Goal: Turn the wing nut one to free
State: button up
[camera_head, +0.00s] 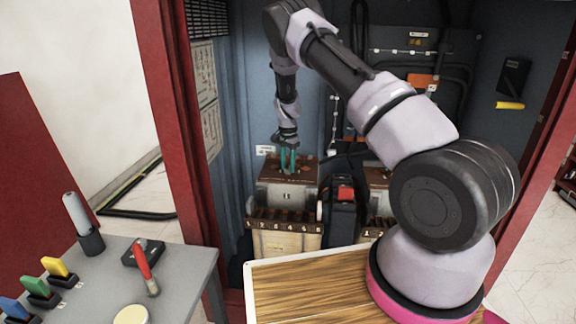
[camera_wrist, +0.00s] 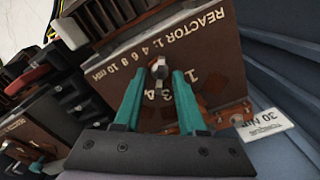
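The wing nut (camera_wrist: 159,69) is a small silvery metal piece on the brown top plate of the block marked "REACTOR 1" (camera_wrist: 125,57). In the wrist view it lies between the teal fingertips of my gripper (camera_wrist: 159,76), slightly toward their far end. The two fingers stand apart, with a gap visible on each side of the nut; I cannot tell their exact height over it. In the head view my gripper (camera_head: 288,159) points down at the brown-topped reactor block (camera_head: 287,193) inside the cabinet. The nut is too small to make out there.
A second reactor block (camera_wrist: 37,122) stands beside the first. A dark unit with a red part (camera_head: 345,193) stands between the blocks in the head view. The blue cabinet wall (camera_wrist: 285,75) is close on the right. A grey table (camera_head: 185,275) holds several tools.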

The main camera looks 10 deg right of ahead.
grip_shut()
jog(key=n, duration=0.4)
jog(key=shift+s, duration=0.1)
grip_release()
jog(key=shift+f, duration=0.1)
jog(key=shift+r, duration=0.2)
